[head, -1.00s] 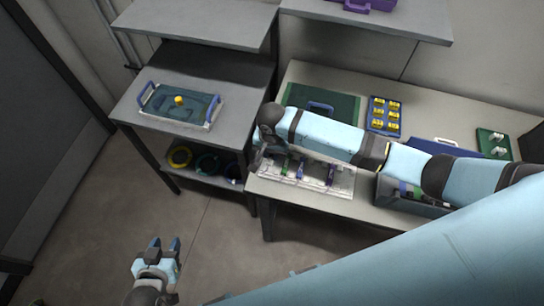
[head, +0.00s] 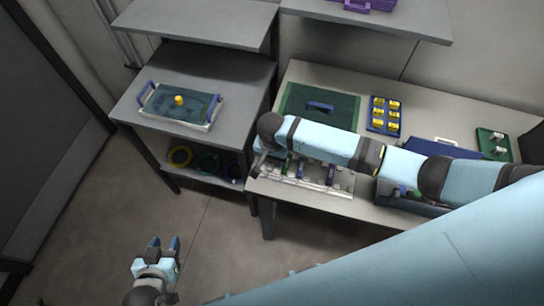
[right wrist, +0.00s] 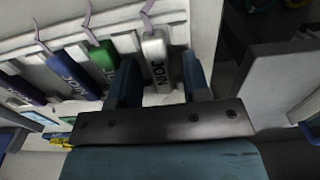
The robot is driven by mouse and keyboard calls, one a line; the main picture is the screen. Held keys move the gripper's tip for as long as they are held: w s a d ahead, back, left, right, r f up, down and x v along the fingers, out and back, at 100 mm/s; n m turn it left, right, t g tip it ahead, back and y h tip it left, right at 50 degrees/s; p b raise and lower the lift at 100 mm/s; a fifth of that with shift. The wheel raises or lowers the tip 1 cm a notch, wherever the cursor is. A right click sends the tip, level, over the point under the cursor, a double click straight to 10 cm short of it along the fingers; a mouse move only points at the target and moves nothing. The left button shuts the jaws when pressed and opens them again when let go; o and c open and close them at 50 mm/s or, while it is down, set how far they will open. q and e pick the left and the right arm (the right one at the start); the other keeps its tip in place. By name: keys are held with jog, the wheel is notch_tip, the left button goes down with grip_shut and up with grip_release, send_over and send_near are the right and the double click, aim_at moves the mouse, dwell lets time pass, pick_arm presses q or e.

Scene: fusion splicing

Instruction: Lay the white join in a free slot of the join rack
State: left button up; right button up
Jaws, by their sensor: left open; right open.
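The white join (right wrist: 155,58) lies in the join rack at the end of a row, beside a green join (right wrist: 103,60), in the right wrist view. My right gripper (right wrist: 159,80) is open, with one finger on each side of the white join's near end. I cannot tell whether a finger touches it. In the head view the pale join rack (head: 344,182) stands at the front left of the bench, partly hidden by my right arm; the white join cannot be made out there. My left gripper (head: 164,243) is open and empty, over the floor, away from the bench.
A blue join (right wrist: 73,74) and a purple join (right wrist: 22,82) lie further left in the rack. A yellow-block holder (head: 385,115), a green mat (head: 340,108) and a grey bin (head: 408,205) share the bench. A tray (head: 207,122) stands on the left shelf.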

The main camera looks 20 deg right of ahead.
notch_tip(320, 180, up, 12)
jog(key=s+a+f+n+y, duration=0.1)
jog(key=s+a+f+n+t+y, duration=0.1)
jog(key=f, duration=0.1)
jog(key=s+a+f+t+y, duration=0.1)
jog(key=s+f, duration=0.1)
jog(key=shift+a+n, duration=0.35)
jog(key=shift+n, duration=0.05)
jog(key=s+f+n+t+y, duration=0.1)
jog(key=s+f+n+t, duration=0.1)
jog(key=s, duration=0.1)
jog(key=shift+f+t+y, duration=0.15)
jog(key=shift+t+y, duration=0.25)
jog(key=s+d+t, duration=0.1)
jog(key=s+d+f+n+t, duration=0.1)
jog(key=s+d, duration=0.1)
jog(key=s, duration=0.1)
jog(key=shift+f+n+t, duration=0.2)
jog(key=shift+n+t, duration=0.2)
jog(key=s+d+n+t, duration=0.1)
jog(key=s+d, duration=0.2)
jog(key=s+d+n+t+h, duration=0.1)
jog(key=s+d+n+t, duration=0.1)
jog(key=s, duration=0.1)
jog(key=shift+s+d+h, duration=0.15)
jog(key=shift+d+h, duration=0.15)
jog(key=shift+d, duration=0.1)
